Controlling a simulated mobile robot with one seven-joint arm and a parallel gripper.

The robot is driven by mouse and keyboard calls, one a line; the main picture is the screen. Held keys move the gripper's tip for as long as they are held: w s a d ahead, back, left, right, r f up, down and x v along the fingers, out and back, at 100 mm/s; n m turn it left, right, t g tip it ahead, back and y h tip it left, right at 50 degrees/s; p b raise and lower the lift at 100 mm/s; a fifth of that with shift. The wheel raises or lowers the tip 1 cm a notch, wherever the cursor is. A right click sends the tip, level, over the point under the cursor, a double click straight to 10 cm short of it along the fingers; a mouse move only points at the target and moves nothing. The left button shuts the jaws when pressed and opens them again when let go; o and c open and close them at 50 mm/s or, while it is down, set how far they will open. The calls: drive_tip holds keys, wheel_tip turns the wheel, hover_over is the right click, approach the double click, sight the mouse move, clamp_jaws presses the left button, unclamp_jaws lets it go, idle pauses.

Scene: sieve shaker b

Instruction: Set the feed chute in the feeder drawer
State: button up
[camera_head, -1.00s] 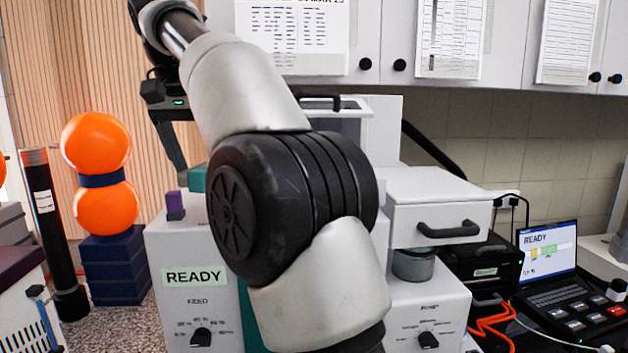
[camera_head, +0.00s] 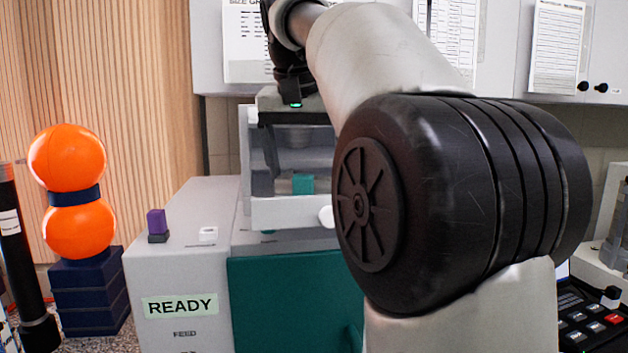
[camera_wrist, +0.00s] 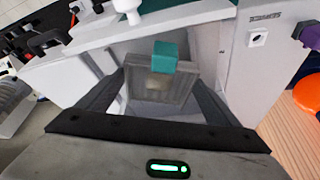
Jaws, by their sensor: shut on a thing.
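The feed chute is a small grey piece with a teal block on it. It sits between the fingers of my gripper (camera_wrist: 160,84) in the wrist view, where the chute (camera_wrist: 165,58) shows clearly. In the head view my gripper (camera_head: 293,160) points down into a white open-topped frame, which I take to be the feeder drawer (camera_head: 285,214). The teal part of the chute (camera_head: 303,184) shows inside it. The drawer's white walls surround the chute in the wrist view. Whether the chute touches the drawer floor cannot be told.
A white cabinet with a READY label (camera_head: 180,306) and a purple switch (camera_head: 157,222) stands left of the drawer. A teal panel (camera_head: 285,300) is below it. Orange balls (camera_head: 67,158) stand farther left. My own arm hides much of the right side.

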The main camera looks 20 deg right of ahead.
drive_tip(key=shift+s+d+f, duration=0.35)
drive_tip(key=shift+d+f, duration=0.25)
drive_tip(key=shift+f, duration=0.05)
drive_tip(key=shift+w+a+f, duration=0.1)
drive_tip(key=shift+w+a, duration=0.05)
drive_tip(key=shift+f+b, duration=0.2)
drive_tip(key=shift+b, duration=0.15)
drive_tip(key=o, duration=1)
drive_tip(key=shift+r, duration=0.1)
drive_tip(key=p+v, duration=0.2)
drive_tip(key=v, duration=0.8)
drive_tip(key=shift+r+p, duration=0.2)
drive_tip(key=shift+p, duration=0.2)
drive_tip(key=shift+v, duration=0.9)
